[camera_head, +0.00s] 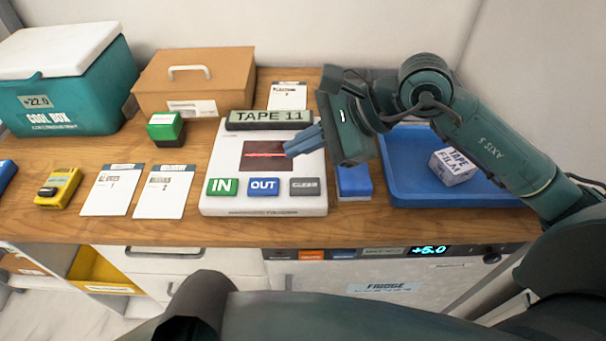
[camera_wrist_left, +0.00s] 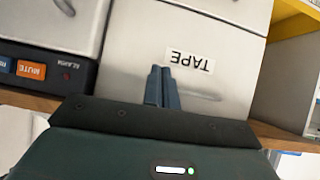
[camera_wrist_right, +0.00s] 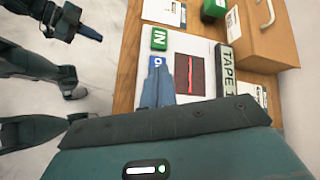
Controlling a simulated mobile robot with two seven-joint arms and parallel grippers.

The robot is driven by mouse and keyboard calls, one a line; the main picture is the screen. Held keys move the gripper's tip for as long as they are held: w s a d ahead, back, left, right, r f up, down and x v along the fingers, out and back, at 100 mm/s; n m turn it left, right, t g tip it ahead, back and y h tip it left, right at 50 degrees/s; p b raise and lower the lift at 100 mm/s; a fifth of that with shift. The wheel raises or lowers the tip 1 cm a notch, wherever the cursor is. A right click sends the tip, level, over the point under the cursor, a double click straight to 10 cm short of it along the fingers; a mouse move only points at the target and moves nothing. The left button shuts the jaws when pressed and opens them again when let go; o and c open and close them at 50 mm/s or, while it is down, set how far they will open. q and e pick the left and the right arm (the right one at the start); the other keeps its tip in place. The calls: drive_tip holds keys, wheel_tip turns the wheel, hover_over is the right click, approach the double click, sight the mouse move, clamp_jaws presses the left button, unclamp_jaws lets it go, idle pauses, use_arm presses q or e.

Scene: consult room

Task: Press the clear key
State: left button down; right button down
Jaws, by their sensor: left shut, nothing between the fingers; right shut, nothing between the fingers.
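The grey CLEAR key (camera_head: 305,187) is at the right end of a key row on a white scanner unit (camera_head: 225,160), beside the blue OUT key (camera_head: 263,187) and green IN key (camera_head: 222,187). My right gripper (camera_head: 290,151) is shut and empty, its fingertips above the unit's dark scan window (camera_head: 262,157), apart from the CLEAR key in the head view. In the right wrist view its fingers (camera_wrist_right: 165,70) partly cover the OUT key (camera_wrist_right: 155,62), and the CLEAR key is not visible. My left gripper (camera_wrist_left: 161,72) is shut and empty in front of a drawer labelled TAPE (camera_wrist_left: 195,62).
Two cards (camera_head: 110,190) and a yellow device (camera_head: 58,187) lie left. A cool box (camera_head: 75,95) stands at back left.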

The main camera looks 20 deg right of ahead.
sight(311, 186)
use_arm(q)
drive_tip(key=shift+s+f, duration=0.25)
use_arm(e)
drive_tip(key=shift+w+d+r+n+t+h, duration=0.1)
drive_tip(key=shift+w+d+n+t+h, duration=0.1)
drive_tip(key=shift+w+d+h, duration=0.3)
drive_tip(key=shift+w+d+r+n+t+h, duration=0.1)
drive_tip(key=shift+w+d+n+t+h, duration=0.15)
drive_tip(key=shift+d, duration=0.45)
drive_tip(key=shift+f, duration=0.15)
